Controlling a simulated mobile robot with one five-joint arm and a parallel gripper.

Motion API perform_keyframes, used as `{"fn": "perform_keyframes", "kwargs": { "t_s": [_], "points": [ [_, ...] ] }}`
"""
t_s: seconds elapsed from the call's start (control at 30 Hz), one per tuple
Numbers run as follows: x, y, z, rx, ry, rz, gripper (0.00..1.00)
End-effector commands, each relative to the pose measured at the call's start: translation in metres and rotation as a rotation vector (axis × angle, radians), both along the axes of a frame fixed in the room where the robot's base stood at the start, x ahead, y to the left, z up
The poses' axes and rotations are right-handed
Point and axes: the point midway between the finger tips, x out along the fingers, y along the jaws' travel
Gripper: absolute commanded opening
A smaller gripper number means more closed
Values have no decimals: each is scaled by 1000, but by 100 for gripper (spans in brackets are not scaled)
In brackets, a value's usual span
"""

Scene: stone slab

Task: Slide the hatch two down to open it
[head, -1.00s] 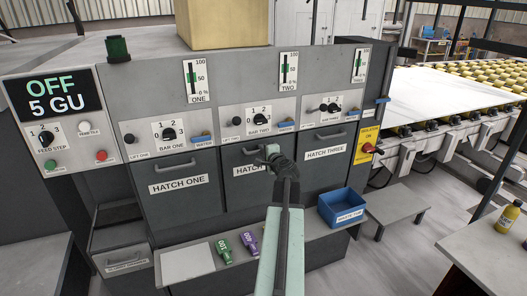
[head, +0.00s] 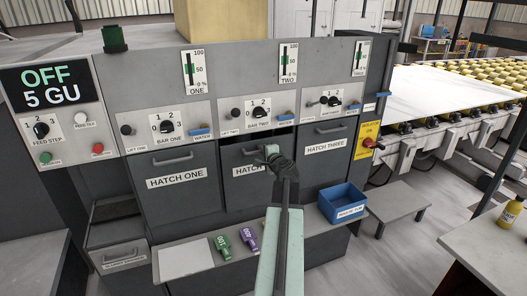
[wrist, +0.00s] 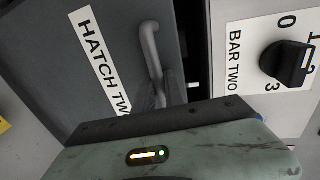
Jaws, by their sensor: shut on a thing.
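Hatch two (head: 240,190) is the dark grey middle panel between hatch one (head: 178,185) and hatch three (head: 325,160). A dark gap (head: 240,143) shows above its top edge, so it sits lower than its neighbours. My gripper (head: 270,152) is at its bar handle and shut on it; the fingertips are partly hidden by the gripper's own body. In the wrist view the hatch two handle (wrist: 151,50) runs down behind my gripper's body, and its label and the dark gap beside the panel show.
Bar and water controls (head: 258,110) line the panel above. A blue bin (head: 343,202) stands at the right, near a grey bench (head: 398,205).

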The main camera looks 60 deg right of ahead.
Motion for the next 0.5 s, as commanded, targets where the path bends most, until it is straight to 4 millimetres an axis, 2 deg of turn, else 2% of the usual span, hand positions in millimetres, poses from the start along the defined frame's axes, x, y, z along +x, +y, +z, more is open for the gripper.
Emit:
{"fn": "perform_keyframes", "kwargs": {
  "t_s": [0.03, 0.3, 0.5],
  "points": [
    [-1, 1, -23, 0, 1, 1, 0],
    [0, 2, -95, 1, 2, 3, 0],
    [0, 2, -138, 2, 3, 4, 0]
  ]
}}
